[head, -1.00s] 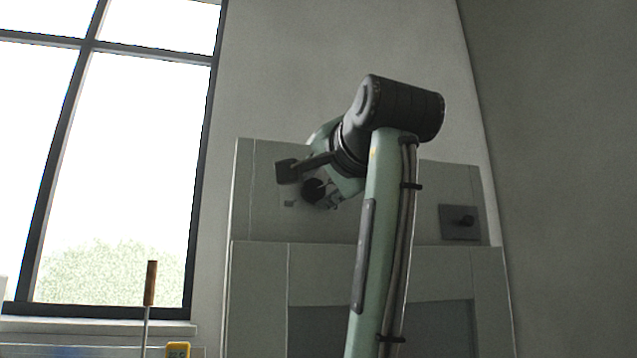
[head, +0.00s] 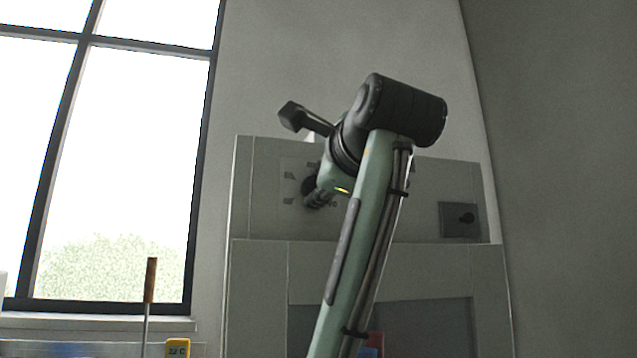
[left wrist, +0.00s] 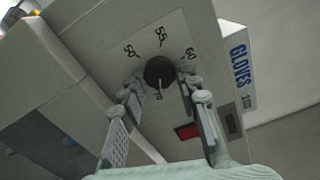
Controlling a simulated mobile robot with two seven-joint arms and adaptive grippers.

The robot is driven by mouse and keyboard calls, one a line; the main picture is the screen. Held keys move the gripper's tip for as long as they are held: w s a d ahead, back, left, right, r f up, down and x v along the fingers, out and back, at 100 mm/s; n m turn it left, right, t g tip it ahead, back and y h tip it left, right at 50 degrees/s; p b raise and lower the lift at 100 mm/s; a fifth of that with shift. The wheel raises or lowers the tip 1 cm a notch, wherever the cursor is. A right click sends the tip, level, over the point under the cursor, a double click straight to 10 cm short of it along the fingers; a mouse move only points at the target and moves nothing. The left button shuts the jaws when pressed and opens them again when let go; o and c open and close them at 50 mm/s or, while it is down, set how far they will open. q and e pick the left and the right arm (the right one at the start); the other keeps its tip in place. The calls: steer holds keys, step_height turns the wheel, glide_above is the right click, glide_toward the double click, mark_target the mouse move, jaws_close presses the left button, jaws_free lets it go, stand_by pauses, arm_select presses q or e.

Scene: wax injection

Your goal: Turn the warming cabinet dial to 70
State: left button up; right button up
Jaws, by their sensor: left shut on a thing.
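The warming cabinet (head: 270,262) is a pale grey box against the wall. Its dial (head: 308,186) is a round black knob on the upper panel, partly behind my arm in the head view. In the left wrist view the dial (left wrist: 159,72) sits on a pale plate with the printed numbers 50, 55, 60 and, below the knob, 70. My left gripper (left wrist: 162,77) has one finger on each side of the dial and is shut on it; it also shows in the head view (head: 318,196). A small light mark shows on the knob's lower side; its exact setting is unclear.
A gloves box (left wrist: 239,70) and a red display (left wrist: 187,131) show in the wrist view. A wooden-handled rod (head: 150,282) and a yellow device (head: 178,348) stand lower left.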

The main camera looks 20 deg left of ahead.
arm_select(q)
steer(key=shift+m, duration=0.6)
arm_select(e)
steer(key=shift+s+d+f, duration=0.15)
steer(key=shift+s+d, duration=0.05)
steer(key=shift+s, duration=0.05)
arm_select(q)
steer(key=o, duration=1.2)
steer(key=shift+c, duration=0.2)
arm_select(e)
steer(key=shift+w+a, duration=0.15)
steer(key=shift+w, duration=0.05)
steer(key=shift+s, duration=0.1)
arm_select(q)
steer(key=v, duration=0.7)
steer(key=shift+s+d, duration=0.2)
steer(key=shift+s, duration=0.05)
